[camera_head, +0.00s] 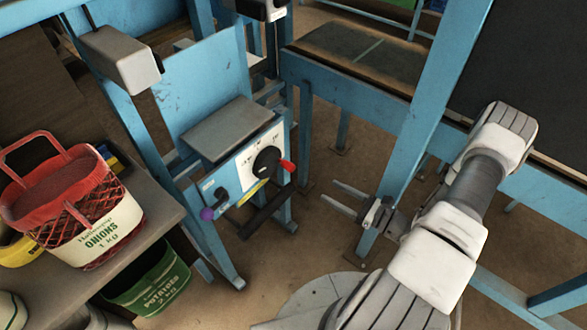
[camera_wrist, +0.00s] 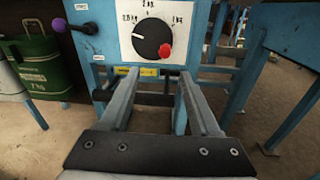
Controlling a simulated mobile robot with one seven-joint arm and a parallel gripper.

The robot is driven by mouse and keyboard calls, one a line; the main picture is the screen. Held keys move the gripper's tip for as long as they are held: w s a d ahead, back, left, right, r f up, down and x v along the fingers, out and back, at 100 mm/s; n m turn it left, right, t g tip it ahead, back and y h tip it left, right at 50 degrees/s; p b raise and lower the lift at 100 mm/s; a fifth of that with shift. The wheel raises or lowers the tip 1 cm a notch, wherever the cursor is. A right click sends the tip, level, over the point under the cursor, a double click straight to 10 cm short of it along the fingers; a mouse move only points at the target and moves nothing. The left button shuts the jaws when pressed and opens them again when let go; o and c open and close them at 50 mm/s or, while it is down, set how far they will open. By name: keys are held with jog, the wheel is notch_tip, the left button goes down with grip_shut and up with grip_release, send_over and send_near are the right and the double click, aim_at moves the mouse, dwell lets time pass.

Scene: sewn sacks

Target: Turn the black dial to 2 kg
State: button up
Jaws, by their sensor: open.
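The black dial (camera_head: 265,161) is on the white front plate (camera_head: 247,170) of a blue machine. In the wrist view the dial (camera_wrist: 152,38) faces me, with a red knob (camera_wrist: 165,50) on its lower right edge. The red knob (camera_head: 288,166) sticks out to the right in the head view. My gripper (camera_head: 338,199) is open and empty, to the right of the dial and apart from it. In the wrist view its fingers (camera_wrist: 157,80) point forward, below the dial.
A lever with a purple knob (camera_head: 207,213) sticks out left of the dial, and a black bar (camera_head: 266,209) lies below it. A blue post (camera_head: 425,110) stands close to my arm. A shelf at left holds a red onion sack (camera_head: 85,215); a green potato sack (camera_head: 150,283) is lower.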

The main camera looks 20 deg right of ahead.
aim_at(289, 167)
jog(key=shift+m+t+h, duration=0.3)
jog(key=shift+m+t, duration=0.1)
jog(key=b+x, duration=0.1)
jog(key=x, duration=0.4)
jog(key=b+x, duration=0.1)
jog(key=x, duration=0.5)
jog(key=f+x, duration=0.1)
jog(key=x, duration=0.5)
jog(key=shift+w+d+f+b, duration=0.1)
jog(key=shift+d+b, duration=0.1)
jog(key=shift+b, duration=0.2)
grip_shut()
